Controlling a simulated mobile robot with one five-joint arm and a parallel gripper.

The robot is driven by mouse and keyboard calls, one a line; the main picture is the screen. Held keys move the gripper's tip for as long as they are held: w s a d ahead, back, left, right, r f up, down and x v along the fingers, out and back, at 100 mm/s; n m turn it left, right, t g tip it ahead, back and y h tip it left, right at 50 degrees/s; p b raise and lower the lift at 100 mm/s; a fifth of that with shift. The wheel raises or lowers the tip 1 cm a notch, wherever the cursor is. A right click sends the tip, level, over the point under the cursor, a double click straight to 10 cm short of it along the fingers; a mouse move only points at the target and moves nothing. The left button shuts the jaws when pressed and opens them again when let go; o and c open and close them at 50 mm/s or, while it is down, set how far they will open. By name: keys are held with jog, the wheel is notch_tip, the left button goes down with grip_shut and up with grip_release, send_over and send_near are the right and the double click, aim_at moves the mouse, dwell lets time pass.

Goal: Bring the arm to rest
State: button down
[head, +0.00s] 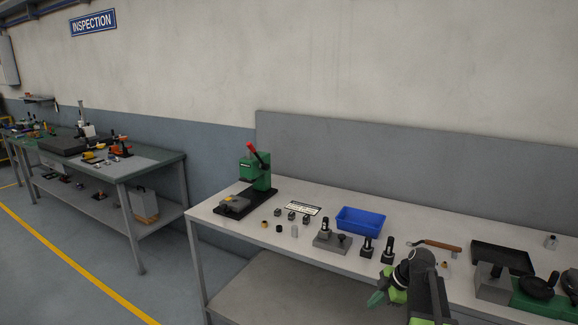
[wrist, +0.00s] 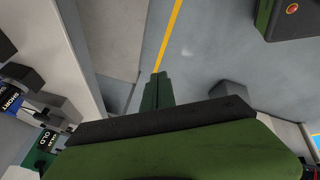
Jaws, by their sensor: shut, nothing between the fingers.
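My gripper (head: 377,299) is at the front edge of the near workbench (head: 213,213) in the head view, with its green jaws pointing left. In the wrist view my gripper (wrist: 158,76) is shut and empty, its green fingers together over the grey floor. My arm is folded close at the lower right of the head view.
The bench holds a green press (head: 256,172), a blue bin (head: 360,220), a black tray (head: 502,257), a wooden-handled tool (head: 436,245) and several small metal parts. Another bench (head: 150,163) stands at left. The floor (head: 60,275) between is clear, with a yellow line.

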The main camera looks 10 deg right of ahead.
jog(key=s+a+m+g, duration=0.1)
jog(key=s+a+g, duration=0.15)
jog(key=a, duration=1.25)
jog(key=s+a+m+h+p, duration=0.1)
jog(key=s+a+m+h, duration=0.1)
jog(key=s+a+m, duration=0.4)
jog(key=s+m, duration=0.1)
jog(key=m, duration=0.2)
jog(key=s+d+m+h, duration=0.1)
jog(key=m, duration=0.2)
jog(key=s+d+f+m+g+h, duration=0.1)
jog(key=m, duration=0.3)
jog(key=shift+s+f, duration=0.1)
jog(key=shift+s, duration=0.1)
